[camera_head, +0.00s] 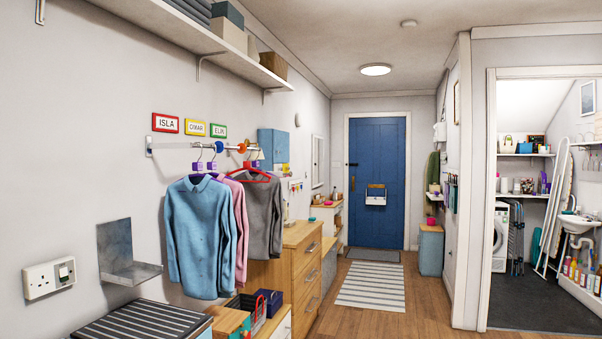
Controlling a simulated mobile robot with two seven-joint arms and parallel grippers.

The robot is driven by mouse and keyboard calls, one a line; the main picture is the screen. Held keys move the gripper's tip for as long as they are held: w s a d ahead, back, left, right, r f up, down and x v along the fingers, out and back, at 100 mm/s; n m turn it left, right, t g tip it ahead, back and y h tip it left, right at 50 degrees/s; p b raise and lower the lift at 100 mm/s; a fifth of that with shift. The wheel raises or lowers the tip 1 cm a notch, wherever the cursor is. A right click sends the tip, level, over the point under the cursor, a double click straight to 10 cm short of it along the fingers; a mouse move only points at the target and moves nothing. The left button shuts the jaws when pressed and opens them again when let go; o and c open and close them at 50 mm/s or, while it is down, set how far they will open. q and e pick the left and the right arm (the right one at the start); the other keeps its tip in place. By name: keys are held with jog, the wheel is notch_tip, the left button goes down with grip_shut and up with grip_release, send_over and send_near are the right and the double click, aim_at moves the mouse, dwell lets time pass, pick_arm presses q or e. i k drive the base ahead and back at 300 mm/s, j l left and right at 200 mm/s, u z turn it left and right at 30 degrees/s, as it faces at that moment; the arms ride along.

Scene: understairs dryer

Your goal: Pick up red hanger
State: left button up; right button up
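The red hanger (254,173) hangs on the metal rail (185,145) on the left wall, under the name signs. A grey shirt (264,212) is on it, and the red arms show at the shirt's shoulders. It is the hanger farthest along the rail. A pink garment (240,215) and a blue shirt (200,235) hang on purple-topped hangers (199,167) in front of it and overlap the grey shirt. Neither of my grippers is in view.
A wooden drawer unit (299,265) stands below the clothes, with boxes (268,302) beside it. A metal wall bracket (128,255) and a high shelf (215,45) jut from the left wall.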

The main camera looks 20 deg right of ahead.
aim_at(246, 164)
jog(key=i+l+z, duration=0.2)
jog(key=z, duration=0.3)
jog(key=i+z, duration=0.5)
jog(key=i+j+z, duration=0.1)
jog(key=i+z, duration=0.35)
jog(key=i, duration=0.8)
jog(key=i+l, duration=0.1)
jog(key=i, duration=1.25)
jog(key=i+u, duration=0.55)
jog(key=u, duration=0.2)
jog(key=i+u, duration=0.35)
jog(key=k+l, duration=0.05)
